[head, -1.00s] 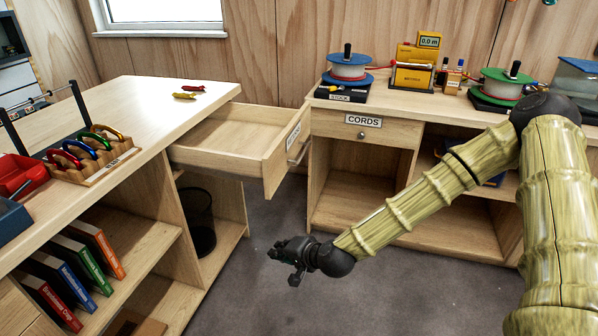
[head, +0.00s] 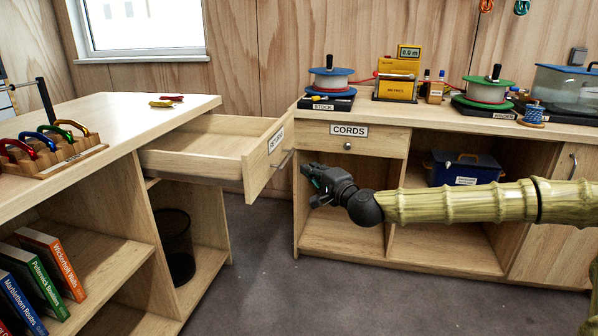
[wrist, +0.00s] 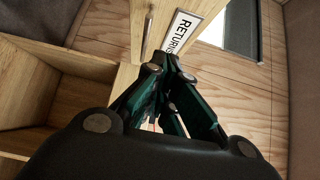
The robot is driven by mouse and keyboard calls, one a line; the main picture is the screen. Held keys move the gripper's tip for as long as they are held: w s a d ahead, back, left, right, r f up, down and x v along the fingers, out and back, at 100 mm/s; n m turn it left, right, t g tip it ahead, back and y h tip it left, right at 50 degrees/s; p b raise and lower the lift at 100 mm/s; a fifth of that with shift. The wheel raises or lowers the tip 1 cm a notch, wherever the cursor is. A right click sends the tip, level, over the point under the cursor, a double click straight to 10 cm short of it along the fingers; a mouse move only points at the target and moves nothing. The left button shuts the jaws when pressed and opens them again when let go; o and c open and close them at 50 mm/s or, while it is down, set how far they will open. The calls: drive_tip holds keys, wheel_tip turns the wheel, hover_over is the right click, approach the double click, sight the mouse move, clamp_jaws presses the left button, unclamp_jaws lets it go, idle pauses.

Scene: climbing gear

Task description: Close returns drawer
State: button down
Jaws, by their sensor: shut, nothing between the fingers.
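The returns drawer (head: 258,168) is pulled out from the left counter in the head view. Its inside looks empty, and its front has a white label and a metal handle (head: 281,159). My gripper (head: 309,177) is to the right of the drawer front, a little below handle height, with its fingers pointing left. It is shut and holds nothing. In the wrist view, the label reading RETURNS (wrist: 181,33) and the handle (wrist: 147,30) are just beyond the fingers (wrist: 172,72). I cannot tell whether the fingers touch the drawer front.
The left counter (head: 110,118) carries a rack of carabiners (head: 50,155). A dark bin (head: 175,243) stands below the drawer. The right bench has a CORDS drawer (head: 350,140), shut, with a blue box (head: 465,168) on a shelf. Grey floor (head: 260,280) is clear in front.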

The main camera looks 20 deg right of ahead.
drive_tip(key=b, duration=0.2)
approach(274, 152)
drive_tip(key=w+d, duration=0.3)
drive_tip(key=shift+w+a+f, duration=0.1)
drive_tip(key=shift+w+a, duration=0.1)
drive_tip(key=shift+a, duration=0.35)
drive_tip(key=shift+w+a+f, duration=0.15)
drive_tip(key=shift+a, duration=0.4)
drive_tip(key=shift+w+a+r+b, duration=0.1)
drive_tip(key=shift+w+a+b, duration=0.3)
drive_tip(key=shift+a, duration=0.3)
drive_tip(key=shift+w, duration=0.1)
